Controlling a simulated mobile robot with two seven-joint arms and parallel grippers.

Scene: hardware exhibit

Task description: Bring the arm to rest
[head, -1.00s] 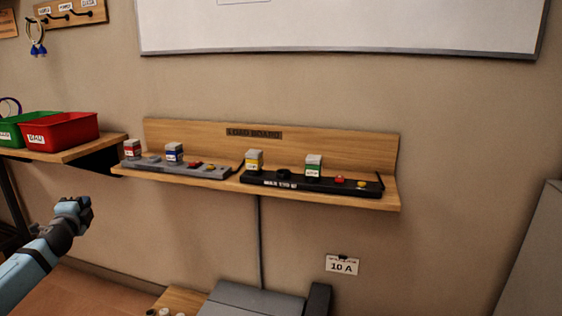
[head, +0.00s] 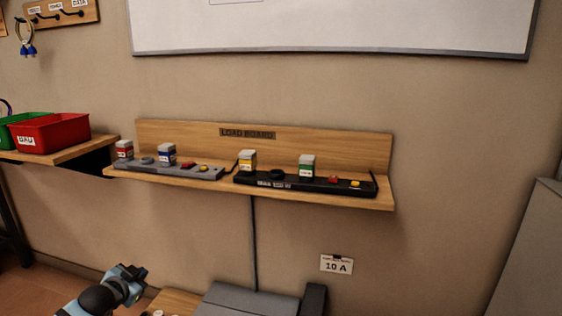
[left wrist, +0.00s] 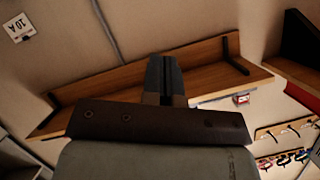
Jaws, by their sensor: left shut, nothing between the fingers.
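My left gripper (head: 133,274) is low in the head view, below the wooden load board shelf (head: 330,194) and clear of it. Its fingers are shut with nothing between them. In the left wrist view the shut fingers (left wrist: 166,82) point up at the underside of the shelf (left wrist: 205,68), apart from it as far as I can see. My right gripper is in neither view.
The shelf carries a grey power strip (head: 172,170) and a black power strip (head: 305,184) with plugs. A red bin (head: 50,134) and a green bin (head: 20,125) stand at left. A grey box-like surface (head: 250,300) is below the shelf. A 10 A sign (head: 336,265) hangs on the wall.

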